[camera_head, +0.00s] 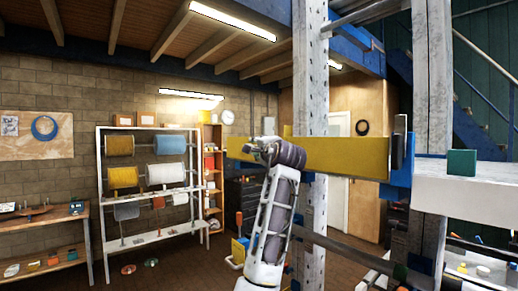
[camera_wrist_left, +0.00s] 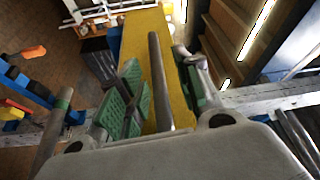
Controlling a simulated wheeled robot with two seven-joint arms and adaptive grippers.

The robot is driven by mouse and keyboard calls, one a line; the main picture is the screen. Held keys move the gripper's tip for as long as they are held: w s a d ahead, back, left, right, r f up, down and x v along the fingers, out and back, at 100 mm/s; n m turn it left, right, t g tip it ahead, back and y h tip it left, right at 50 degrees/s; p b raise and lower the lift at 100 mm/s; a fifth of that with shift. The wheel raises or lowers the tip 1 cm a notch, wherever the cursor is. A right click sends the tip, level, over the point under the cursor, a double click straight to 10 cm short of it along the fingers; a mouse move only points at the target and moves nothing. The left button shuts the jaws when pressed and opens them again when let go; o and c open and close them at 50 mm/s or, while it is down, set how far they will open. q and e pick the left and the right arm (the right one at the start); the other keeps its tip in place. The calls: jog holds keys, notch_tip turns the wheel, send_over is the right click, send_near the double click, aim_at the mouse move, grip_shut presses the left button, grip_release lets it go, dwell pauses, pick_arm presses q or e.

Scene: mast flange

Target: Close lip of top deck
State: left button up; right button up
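A long yellow bar (camera_head: 340,157), which looks like the lip, runs sideways from a blue bracket (camera_head: 402,172) by the right post. In the left wrist view, the green-padded fingers of my left gripper (camera_wrist_left: 163,92) stand apart. A grey rod (camera_wrist_left: 158,75) lies between them, with gaps visible, over the yellow bar (camera_wrist_left: 142,40). I cannot tell if it touches a pad. My right gripper is not in view.
Perforated grey posts (camera_head: 310,90) and (camera_head: 433,90) stand upright around the bar. A green block (camera_head: 462,162) sits on the deck. A rack of spools (camera_head: 150,185) and a workbench (camera_head: 45,235) stand at the back left. Open floor shows between.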

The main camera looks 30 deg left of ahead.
pick_arm(q)
jog(key=v, duration=1.2)
jog(key=shift+f, duration=0.2)
dwell(0.5)
